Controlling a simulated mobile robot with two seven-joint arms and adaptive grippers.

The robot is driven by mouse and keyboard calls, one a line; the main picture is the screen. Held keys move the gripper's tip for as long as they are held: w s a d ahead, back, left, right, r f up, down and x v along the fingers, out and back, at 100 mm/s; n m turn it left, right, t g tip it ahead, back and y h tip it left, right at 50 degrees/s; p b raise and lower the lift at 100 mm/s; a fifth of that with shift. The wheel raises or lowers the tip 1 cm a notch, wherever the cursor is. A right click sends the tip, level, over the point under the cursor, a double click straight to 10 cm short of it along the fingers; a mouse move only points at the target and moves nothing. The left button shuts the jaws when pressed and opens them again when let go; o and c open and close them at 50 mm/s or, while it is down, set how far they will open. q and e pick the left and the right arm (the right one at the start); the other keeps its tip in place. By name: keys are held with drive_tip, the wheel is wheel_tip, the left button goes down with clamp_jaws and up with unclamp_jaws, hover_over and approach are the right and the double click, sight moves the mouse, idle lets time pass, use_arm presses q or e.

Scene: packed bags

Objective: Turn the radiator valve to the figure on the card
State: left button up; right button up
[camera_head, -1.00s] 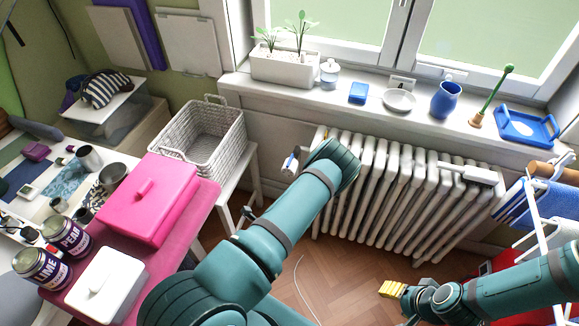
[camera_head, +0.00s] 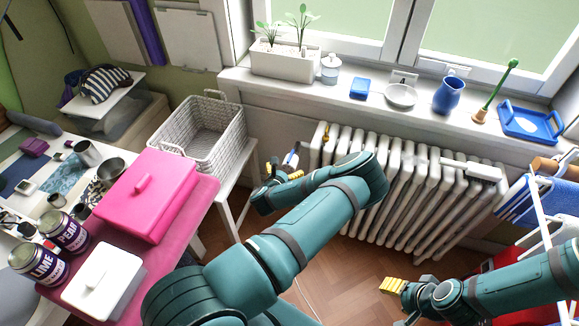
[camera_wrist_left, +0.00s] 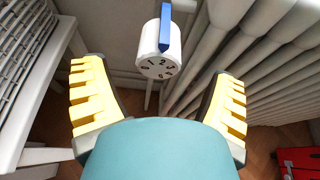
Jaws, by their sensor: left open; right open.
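The radiator valve (camera_head: 291,158) is a white knob with a blue pointer at the radiator's left end. In the left wrist view the knob (camera_wrist_left: 152,42) shows small dark figures on its face. The blue pointer (camera_wrist_left: 166,25) ends near what looks like the 2. My left gripper (camera_head: 283,172) is open, with yellow fingers, at the valve in the head view. In the wrist view the knob lies ahead, between the open fingers (camera_wrist_left: 158,75) and apart from them. My right gripper (camera_head: 392,287) is low at the right, above the floor.
The white radiator (camera_head: 410,200) stands right of the valve under the windowsill. A wire basket (camera_head: 215,130) on a white stand is close on the left. A pink box (camera_head: 150,195) is nearer left. A drying rack with towels (camera_head: 530,200) stands at the right.

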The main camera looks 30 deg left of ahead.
sight(288, 167)
use_arm(q)
drive_tip(key=shift+b+x, duration=0.5)
drive_tip(key=shift+x, duration=2.15)
drive_tip(key=c, duration=1.2)
